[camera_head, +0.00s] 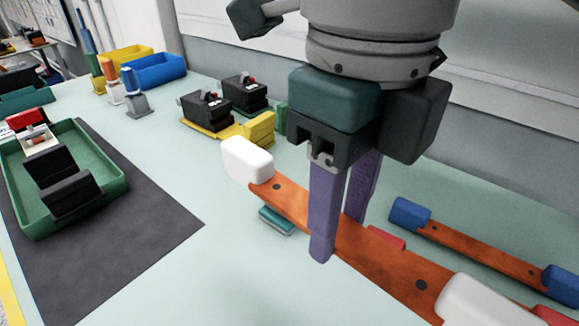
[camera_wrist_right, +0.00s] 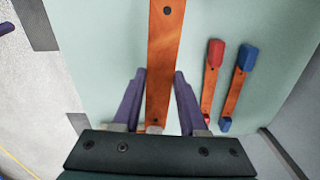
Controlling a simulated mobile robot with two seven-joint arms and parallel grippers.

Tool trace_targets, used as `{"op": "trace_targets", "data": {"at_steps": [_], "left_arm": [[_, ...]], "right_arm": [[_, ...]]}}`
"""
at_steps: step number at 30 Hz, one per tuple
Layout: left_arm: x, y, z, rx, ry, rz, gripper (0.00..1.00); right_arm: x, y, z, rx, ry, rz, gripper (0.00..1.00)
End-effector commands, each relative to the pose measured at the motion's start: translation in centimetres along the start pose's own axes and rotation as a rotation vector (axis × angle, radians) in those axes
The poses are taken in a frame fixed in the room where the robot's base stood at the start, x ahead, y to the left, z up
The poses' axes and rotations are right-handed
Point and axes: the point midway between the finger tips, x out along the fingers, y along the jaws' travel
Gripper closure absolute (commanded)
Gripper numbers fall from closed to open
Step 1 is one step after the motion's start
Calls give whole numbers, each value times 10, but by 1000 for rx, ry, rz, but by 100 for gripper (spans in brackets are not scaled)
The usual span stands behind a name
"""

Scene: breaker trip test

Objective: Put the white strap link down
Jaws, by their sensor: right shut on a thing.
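The white strap link is a copper-coloured bar with white end caps; in the head view it runs diagonally across the front right (camera_head: 378,262). My right gripper (camera_head: 338,237), with purple fingers, is shut on it along its length, one finger on each side. The link appears to be held above the pale table; the exact gap cannot be told. In the right wrist view the bar (camera_wrist_right: 165,45) runs up between the fingers (camera_wrist_right: 160,74); its far end is cut off by the frame. My left gripper is not in view.
A blue-ended link (camera_head: 480,250) lies at right; a red-ended link (camera_wrist_right: 210,82) lies beside it, mostly hidden in the head view. A teal block (camera_head: 277,220) is partly under the bar. A green tray (camera_head: 122,185) is on a dark mat (camera_head: 165,235). Black breakers (camera_head: 207,113) stand behind.

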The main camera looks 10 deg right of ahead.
Motion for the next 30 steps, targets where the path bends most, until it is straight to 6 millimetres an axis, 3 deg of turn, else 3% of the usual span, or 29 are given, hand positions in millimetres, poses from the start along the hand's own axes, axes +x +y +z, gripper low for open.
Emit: {"op": "trace_targets", "data": {"at_steps": [3, 7, 11, 17, 30], "left_arm": [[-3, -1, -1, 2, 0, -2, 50], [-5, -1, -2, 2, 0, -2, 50], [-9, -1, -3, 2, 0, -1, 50], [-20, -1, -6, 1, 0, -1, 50], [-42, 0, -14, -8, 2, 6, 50]], "right_arm": [[-22, 0, 1, -1, -3, 0, 100], [-36, -1, 0, 30, -1, -1, 100], [-48, -6, 0, 187, 0, -4, 100], [-71, -18, -2, 675, 0, -13, 100], [-125, -46, -10, 1907, -12, -22, 100]]}}
